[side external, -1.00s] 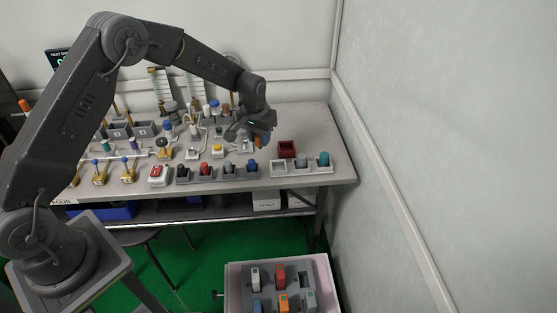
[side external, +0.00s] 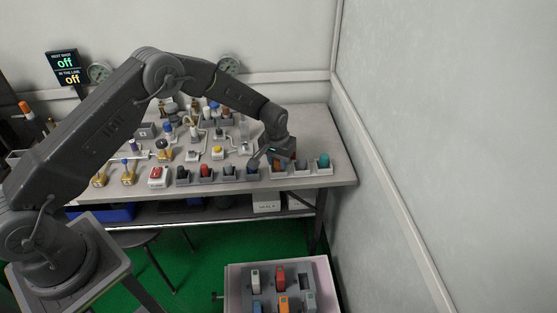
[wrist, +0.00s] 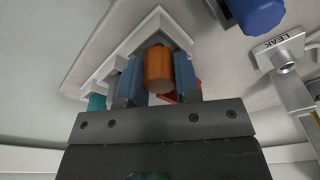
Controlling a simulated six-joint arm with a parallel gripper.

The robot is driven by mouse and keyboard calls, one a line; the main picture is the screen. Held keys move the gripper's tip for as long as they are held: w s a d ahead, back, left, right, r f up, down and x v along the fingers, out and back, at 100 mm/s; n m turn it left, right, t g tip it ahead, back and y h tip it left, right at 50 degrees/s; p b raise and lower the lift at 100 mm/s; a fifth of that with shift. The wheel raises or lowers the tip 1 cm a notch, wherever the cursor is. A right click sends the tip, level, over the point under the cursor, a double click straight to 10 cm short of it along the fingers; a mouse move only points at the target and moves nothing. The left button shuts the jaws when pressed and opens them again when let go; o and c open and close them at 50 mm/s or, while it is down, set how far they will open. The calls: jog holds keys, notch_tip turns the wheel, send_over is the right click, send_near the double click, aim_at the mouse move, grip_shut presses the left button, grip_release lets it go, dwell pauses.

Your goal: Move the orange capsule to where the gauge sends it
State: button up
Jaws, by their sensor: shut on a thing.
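The orange capsule (wrist: 158,70) is held upright between the two blue fingers of my gripper (wrist: 158,80) in the wrist view. In the side view, my gripper (side external: 279,161) is low over the left part of a white tray (side external: 313,172) at the table's right end, with the orange capsule (side external: 278,166) partly hidden by the fingers. I cannot tell whether the capsule touches the tray. A teal capsule (side external: 324,160) stands in the tray's right slot. Two round gauges, one at left (side external: 98,74) and one at right (side external: 229,64), are on the back wall; their readings are too small to read.
A blue-topped piece (side external: 252,168) stands just left of my gripper. A fitting labelled LEAK (wrist: 285,58) is close by in the wrist view. A red box is mostly hidden behind my gripper. Bare tabletop lies right of the tray.

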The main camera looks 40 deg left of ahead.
jog(key=shift+f, duration=0.1)
jog(key=o, duration=1)
jog(key=r, duration=0.4)
jog(key=s+r, duration=0.1)
jog(key=r, duration=0.7)
jog(key=shift+s+d+r, duration=0.15)
jog(key=shift+s+r, duration=0.05)
jog(key=shift+s, duration=0.1)
jog(key=s+a+r+m+t, duration=0.1)
jog(key=s+r+t, duration=0.1)
jog(key=s+r, duration=1.55)
jog(key=s, duration=0.5)
jog(key=s+r+m+t, duration=0.1)
jog(key=s, duration=0.5)
jog(key=s+r+t, duration=0.1)
jog(key=s, duration=0.5)
jog(key=shift+a, duration=0.2)
